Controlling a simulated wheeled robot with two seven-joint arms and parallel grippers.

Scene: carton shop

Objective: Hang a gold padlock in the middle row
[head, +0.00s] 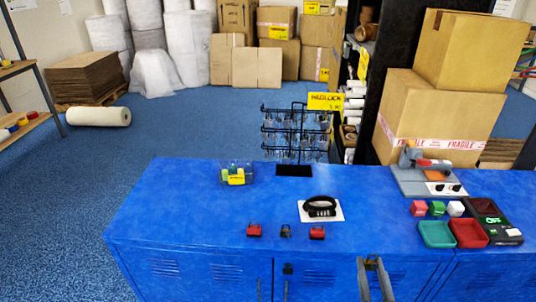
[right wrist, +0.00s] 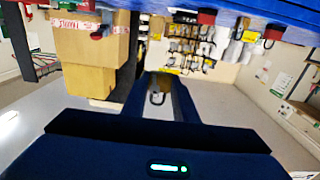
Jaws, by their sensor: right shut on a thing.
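A black wire rack (head: 297,133) with several tiers of hooks stands on the blue cabinet, beside a yellow padlock sign (head: 325,101). Red padlocks (head: 254,230) (head: 317,232) and a dark padlock (head: 285,231) stand near the front edge. My right gripper (head: 373,262) is low at the cabinet's front edge, right of these padlocks. My left gripper is out of view.
The blue cabinet top (head: 180,205) is clear at left. A clear bin (head: 236,174) stands left of the rack. A black coiled lock (head: 320,206) lies on a white card. At right are a grey device (head: 425,178), small trays (head: 437,234) and stacked cartons (head: 440,110).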

